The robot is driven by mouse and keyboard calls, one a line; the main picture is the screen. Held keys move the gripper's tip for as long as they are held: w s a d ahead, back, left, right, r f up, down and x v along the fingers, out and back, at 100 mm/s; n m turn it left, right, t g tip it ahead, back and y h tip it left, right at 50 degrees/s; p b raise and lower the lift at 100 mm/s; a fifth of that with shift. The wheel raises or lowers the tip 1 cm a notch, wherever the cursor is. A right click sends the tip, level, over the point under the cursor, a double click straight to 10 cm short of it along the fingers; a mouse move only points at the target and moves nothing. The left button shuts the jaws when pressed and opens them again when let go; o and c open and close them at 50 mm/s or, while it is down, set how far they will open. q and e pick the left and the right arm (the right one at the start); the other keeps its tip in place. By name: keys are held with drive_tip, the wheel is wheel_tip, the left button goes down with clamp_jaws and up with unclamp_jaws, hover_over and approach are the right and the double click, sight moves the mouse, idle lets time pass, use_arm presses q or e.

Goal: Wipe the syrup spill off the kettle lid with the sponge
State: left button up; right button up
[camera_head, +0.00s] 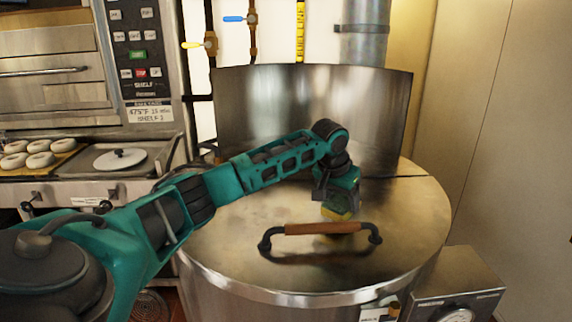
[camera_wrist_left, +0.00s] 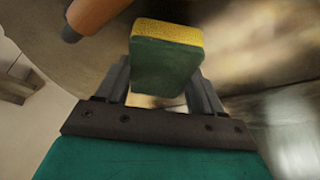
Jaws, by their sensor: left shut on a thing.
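The kettle lid (camera_head: 222,248) is a large round metal lid with a wooden handle (camera_head: 320,228) on black brackets. Faint brownish smudges show on its left part, but I cannot tell whether they are syrup. My left gripper (camera_head: 338,207) is over the lid just behind the handle, pointing down. It is shut on the sponge (camera_head: 337,214), which is yellow on one face and green on the other. In the left wrist view the sponge (camera_wrist_left: 166,62) sits between the two fingers (camera_wrist_left: 160,92), with the handle (camera_wrist_left: 95,14) at upper left. Whether the sponge touches the lid is unclear. My right gripper is not in view.
A metal backsplash (camera_head: 310,105) and a vertical pipe (camera_head: 364,35) stand behind the kettle. A control box with a gauge (camera_head: 455,285) is at the front right. An oven (camera_head: 60,65) and a tray of bagels (camera_head: 35,158) are at left.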

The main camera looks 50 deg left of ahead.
use_arm(q)
drive_tip(key=shift+r, duration=2.6)
drive_tip(key=shift+a, duration=0.1)
